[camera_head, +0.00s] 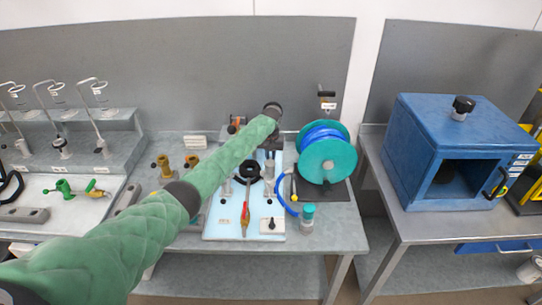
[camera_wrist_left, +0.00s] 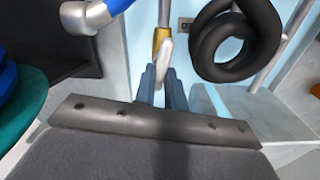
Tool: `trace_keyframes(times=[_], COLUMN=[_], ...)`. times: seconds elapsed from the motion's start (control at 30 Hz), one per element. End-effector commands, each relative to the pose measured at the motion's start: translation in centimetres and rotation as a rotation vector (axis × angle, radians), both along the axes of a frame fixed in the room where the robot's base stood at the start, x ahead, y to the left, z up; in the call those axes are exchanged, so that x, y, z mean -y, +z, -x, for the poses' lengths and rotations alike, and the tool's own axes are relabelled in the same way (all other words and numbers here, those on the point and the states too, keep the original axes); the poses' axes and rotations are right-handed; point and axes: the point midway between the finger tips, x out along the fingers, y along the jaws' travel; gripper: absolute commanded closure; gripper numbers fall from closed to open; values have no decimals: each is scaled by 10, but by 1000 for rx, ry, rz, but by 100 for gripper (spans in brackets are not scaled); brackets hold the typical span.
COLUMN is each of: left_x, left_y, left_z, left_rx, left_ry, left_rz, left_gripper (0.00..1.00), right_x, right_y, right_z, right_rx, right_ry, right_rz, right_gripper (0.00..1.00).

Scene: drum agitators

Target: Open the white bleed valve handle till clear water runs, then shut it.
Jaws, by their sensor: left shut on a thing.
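The white bleed valve handle (camera_wrist_left: 167,50) stands between the blue-grey fingers of my left gripper (camera_wrist_left: 163,78) in the left wrist view. The fingers are closed on it. A brass-coloured valve body (camera_wrist_left: 160,38) sits right behind the handle, on a thin upright pipe. In the head view my left arm, in a green sleeve, reaches over the bench, and its gripper (camera_head: 270,154) is above the pale blue tray (camera_head: 222,228). The handle is too small or hidden there to tell. I see no running water in either view. My right gripper is not in view.
A black coiled hose (camera_wrist_left: 235,42) hangs close beside the gripper. A teal reel with blue hose (camera_head: 328,158) stands right of the tray. A blue cabinet (camera_head: 421,150) stands on the right bench.

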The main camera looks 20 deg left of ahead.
Motion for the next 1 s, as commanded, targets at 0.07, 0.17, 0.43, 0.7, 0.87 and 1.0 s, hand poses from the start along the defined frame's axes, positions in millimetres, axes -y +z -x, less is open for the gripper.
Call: trace_keyframes(times=[0.07, 0.17, 0.43, 0.7, 0.87, 1.0], left_x=[0, -1, -2, -2, -2, -1], left_y=[4, 4, 4, 5, 4, 3], left_z=[-2, -2, -2, -3, -2, -1], left_rx=[5, 6, 7, 8, 7, 4], left_ry=[31, 61, 95, 95, 95, 94], left_rz=[1, 0, 0, 0, 0, -1], left_gripper=[100, 100, 100, 100, 69, 66], right_x=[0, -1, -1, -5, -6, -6], right_y=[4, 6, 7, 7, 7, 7], right_z=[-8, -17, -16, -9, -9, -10], right_rx=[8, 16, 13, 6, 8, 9], right_ry=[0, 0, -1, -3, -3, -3], right_rz=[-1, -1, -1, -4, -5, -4], right_gripper=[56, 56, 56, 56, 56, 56])
